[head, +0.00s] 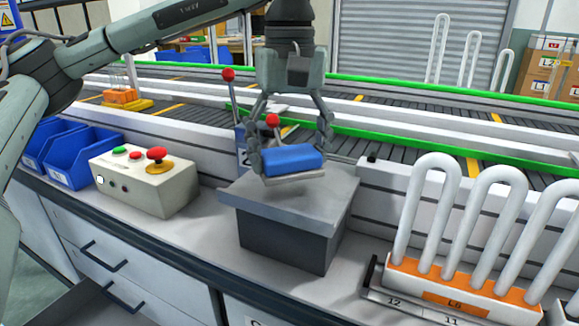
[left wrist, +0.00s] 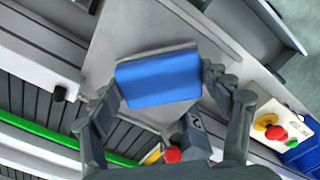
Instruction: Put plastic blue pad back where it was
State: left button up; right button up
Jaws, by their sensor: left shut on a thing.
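The blue plastic pad (head: 293,158) has a grey plate under it and is held by my left gripper (head: 292,140). The gripper points down, its fingers on either side of the pad. The pad is just above a grey box-shaped stand (head: 290,205) with a flat top; I cannot tell if it touches the top. In the left wrist view the pad (left wrist: 158,78) sits between the two fingers (left wrist: 165,95), over the grey surface. My right gripper is not in view.
A control box (head: 145,180) with red and green buttons and blue bins (head: 80,155) stand left of the stand. Red-knobbed levers (head: 229,75) rise behind it. A rack of white U-shaped tubes (head: 450,285) is at right. Green-edged conveyors (head: 400,150) run behind.

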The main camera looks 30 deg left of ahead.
pick_arm(q)
jog(key=shift+f, duration=1.2)
jog(key=shift+f, duration=0.15)
jog(key=o, duration=1.1)
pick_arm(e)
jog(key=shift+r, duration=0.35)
